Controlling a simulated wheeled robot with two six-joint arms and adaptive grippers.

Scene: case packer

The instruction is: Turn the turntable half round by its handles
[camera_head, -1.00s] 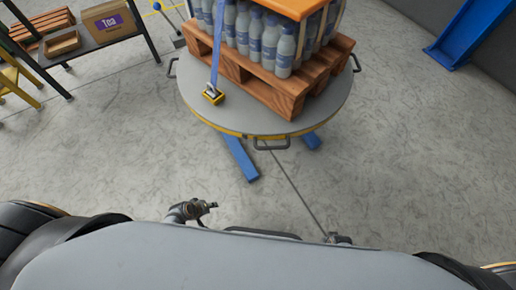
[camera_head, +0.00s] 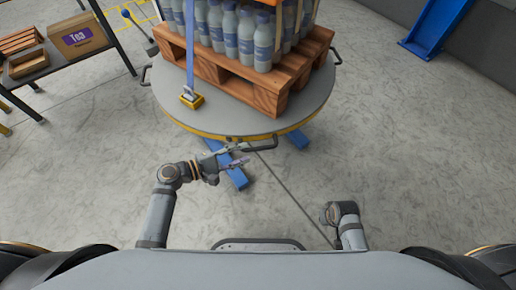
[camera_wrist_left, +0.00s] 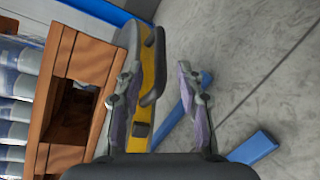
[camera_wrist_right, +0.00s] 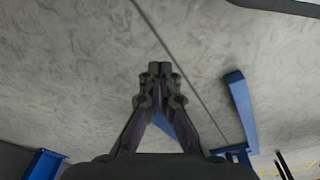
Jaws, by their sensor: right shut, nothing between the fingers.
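The round grey turntable (camera_head: 232,122) with a yellow rim stands ahead of me. Its front handle (camera_head: 262,147) juts toward me; a left handle (camera_head: 145,75) and a right handle (camera_head: 337,57) also show. My left gripper (camera_head: 243,155) is open at the front handle. In the left wrist view the dark handle (camera_wrist_left: 158,62) appears between the spread fingers of my left gripper (camera_wrist_left: 158,62), without clear contact. My right arm is bent low at right in the head view, its fingers hidden there. In the right wrist view my right gripper (camera_wrist_right: 158,68) is shut and empty above the floor.
A wooden pallet (camera_head: 268,96) with strapped bottles (camera_head: 231,35) rides on the turntable, with a yellow strap buckle (camera_head: 192,99). A shelf with a Tea box (camera_head: 80,36) stands at left, a blue post (camera_head: 440,28) at back right. The floor at right is clear.

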